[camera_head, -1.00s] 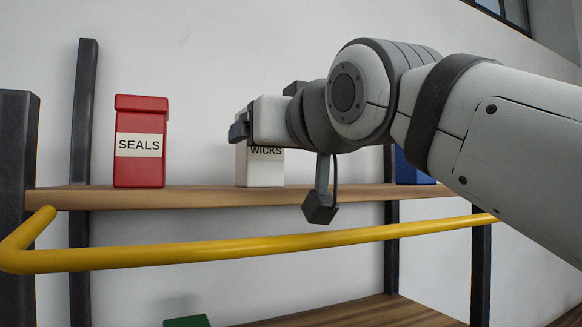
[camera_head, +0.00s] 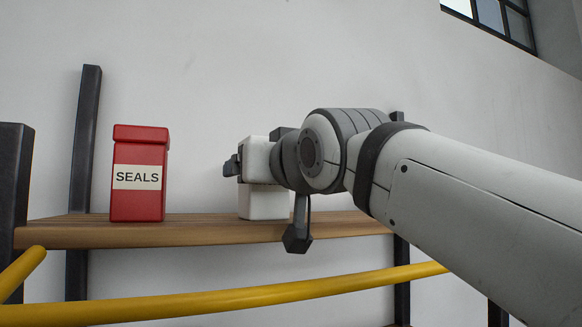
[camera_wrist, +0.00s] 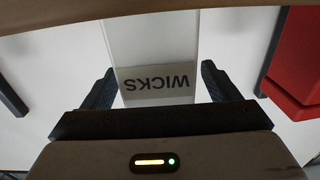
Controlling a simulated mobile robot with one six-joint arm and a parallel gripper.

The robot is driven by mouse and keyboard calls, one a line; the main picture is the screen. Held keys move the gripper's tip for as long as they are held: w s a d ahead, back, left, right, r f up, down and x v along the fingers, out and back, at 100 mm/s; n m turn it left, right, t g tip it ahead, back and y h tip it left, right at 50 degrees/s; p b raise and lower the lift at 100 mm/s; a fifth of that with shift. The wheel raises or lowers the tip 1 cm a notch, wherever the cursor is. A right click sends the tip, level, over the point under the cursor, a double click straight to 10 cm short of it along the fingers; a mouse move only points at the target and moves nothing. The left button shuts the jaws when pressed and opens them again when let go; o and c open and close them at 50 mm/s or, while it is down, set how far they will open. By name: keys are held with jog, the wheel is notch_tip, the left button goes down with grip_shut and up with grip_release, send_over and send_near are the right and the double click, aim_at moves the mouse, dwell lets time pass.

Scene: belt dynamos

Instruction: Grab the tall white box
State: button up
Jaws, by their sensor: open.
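The tall white box (camera_head: 264,204), labelled WICKS, stands upright on the wooden shelf board (camera_head: 180,235). In the head view my gripper (camera_head: 233,166) is in front of it and hides its upper part and label. In the wrist view, which is upside down, the white box (camera_wrist: 150,45) lies between the two open fingers of my gripper (camera_wrist: 158,68), with the label facing me. There is a gap at each side of the label. I cannot tell how deep the fingers reach along the box.
A red box labelled SEALS (camera_head: 138,178) stands left of the white box on the same board; it shows at right in the wrist view (camera_wrist: 298,65). A yellow rail (camera_head: 220,303) crosses in front, below the board. Dark posts (camera_head: 84,140) carry the shelf.

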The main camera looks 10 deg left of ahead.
jog(key=x, duration=0.2)
jog(key=shift+w+a, duration=0.15)
jog(key=shift+w, duration=0.1)
jog(key=shift+s, duration=0.2)
jog(key=shift+c, duration=0.4)
jog(key=shift+w, duration=0.1)
jog(key=c, duration=1.2)
jog(key=shift+o, duration=0.2)
jog(key=shift+r, duration=0.1)
